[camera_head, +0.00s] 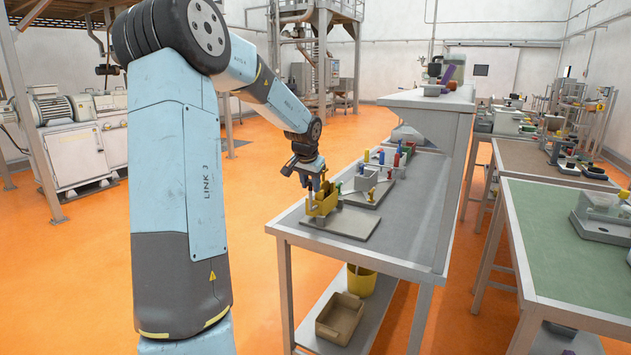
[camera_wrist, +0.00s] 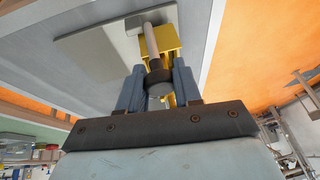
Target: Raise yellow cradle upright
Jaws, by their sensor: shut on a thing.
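The yellow cradle (camera_head: 322,204) stands on a flat grey plate (camera_head: 352,223) at the near left end of the long grey workbench. My gripper (camera_head: 314,184) reaches down to it from above and is shut on its upper part. In the wrist view the yellow cradle (camera_wrist: 174,38) shows beyond and between the two blue-grey fingers of my gripper (camera_wrist: 158,78). A grey rod (camera_wrist: 150,40) with a dark collar lies along the line between the fingers, in front of the yellow. The exact contact and the cradle's tilt are hard to tell.
Further along the bench stand grey fixtures (camera_head: 365,180) with several red, green, blue and yellow pegs. A yellow bucket (camera_head: 361,281) and a tan bin (camera_head: 339,318) sit on the lower shelf. The bench's front right surface is clear. A green-topped table (camera_head: 550,250) stands to the right.

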